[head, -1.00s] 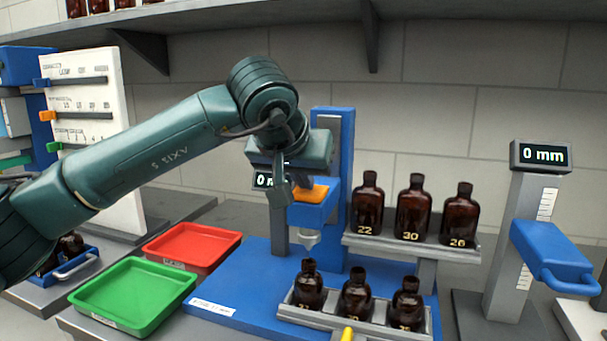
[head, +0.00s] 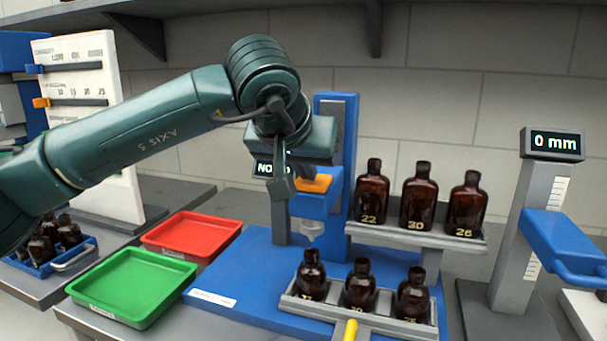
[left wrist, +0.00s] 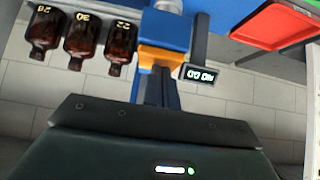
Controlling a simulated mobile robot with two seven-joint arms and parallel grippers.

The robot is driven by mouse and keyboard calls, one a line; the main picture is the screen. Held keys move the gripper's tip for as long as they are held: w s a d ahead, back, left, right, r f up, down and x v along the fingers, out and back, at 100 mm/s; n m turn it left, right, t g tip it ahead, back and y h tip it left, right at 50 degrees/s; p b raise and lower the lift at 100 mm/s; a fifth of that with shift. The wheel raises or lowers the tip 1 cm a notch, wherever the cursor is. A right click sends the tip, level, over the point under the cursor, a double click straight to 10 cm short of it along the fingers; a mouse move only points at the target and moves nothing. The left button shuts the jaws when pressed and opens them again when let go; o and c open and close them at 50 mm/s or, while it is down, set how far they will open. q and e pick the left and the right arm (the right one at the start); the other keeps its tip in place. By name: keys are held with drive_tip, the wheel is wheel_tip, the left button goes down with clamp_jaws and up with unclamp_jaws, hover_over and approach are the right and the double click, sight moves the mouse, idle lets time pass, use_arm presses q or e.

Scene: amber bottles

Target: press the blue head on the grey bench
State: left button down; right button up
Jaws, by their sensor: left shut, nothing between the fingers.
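The blue head (head: 318,206) with an orange pad (head: 315,184) on top is mounted on a blue column (head: 350,150). It stands over a blue base (head: 250,285) on the grey bench (head: 80,318). A clear tip hangs under it. My left gripper (head: 281,190) is shut and empty, pointing down beside the pad's left edge; I cannot tell whether it touches. The left wrist view shows the blue head (left wrist: 165,30) and orange pad (left wrist: 160,60) close by. A small display (left wrist: 201,76) there appears to read "NO GO"; my arm partly hides it in the head view.
A red tray (head: 190,250) and green tray (head: 125,310) lie left. A gauge (head: 510,230) with a blue arm and "0 mm" display stands right. A shelf (head: 300,4) runs above.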

use_arm(q)
drive_tip(key=v, duration=0.9)
drive_tip(key=shift+b, duration=0.3)
drive_tip(key=shift+s, duration=0.1)
